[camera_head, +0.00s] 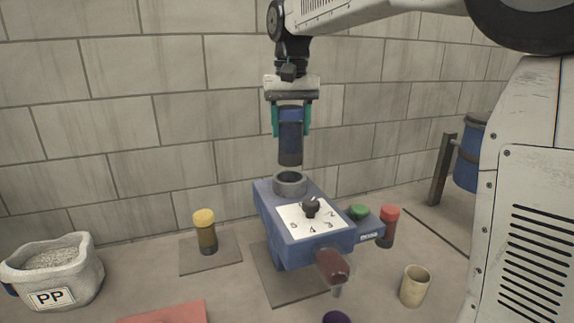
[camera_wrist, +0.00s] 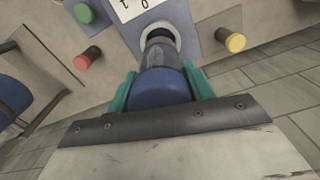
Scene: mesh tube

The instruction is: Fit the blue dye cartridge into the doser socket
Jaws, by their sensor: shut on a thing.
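The blue dye cartridge (camera_head: 290,140) hangs upright between the teal fingers of my gripper (camera_head: 291,120). My gripper is shut on it. The doser (camera_head: 265,212) is a blue box with a white dial plate and a black knob. Its round grey socket (camera_head: 290,183) sits at the back of its top. In the head view the cartridge's lower end is just above the socket, with a small gap. In the wrist view the cartridge (camera_wrist: 160,88) points at the socket ring (camera_wrist: 163,32), and its body hides part of the opening.
A yellow-capped cartridge (camera_head: 206,232) stands left of the doser. A green button (camera_head: 359,212) and a red-capped cartridge (camera_head: 389,226) stand to the right. A beige cup (camera_head: 414,286) is at front right. A PP sack (camera_head: 53,269) lies far left. A block wall is behind.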

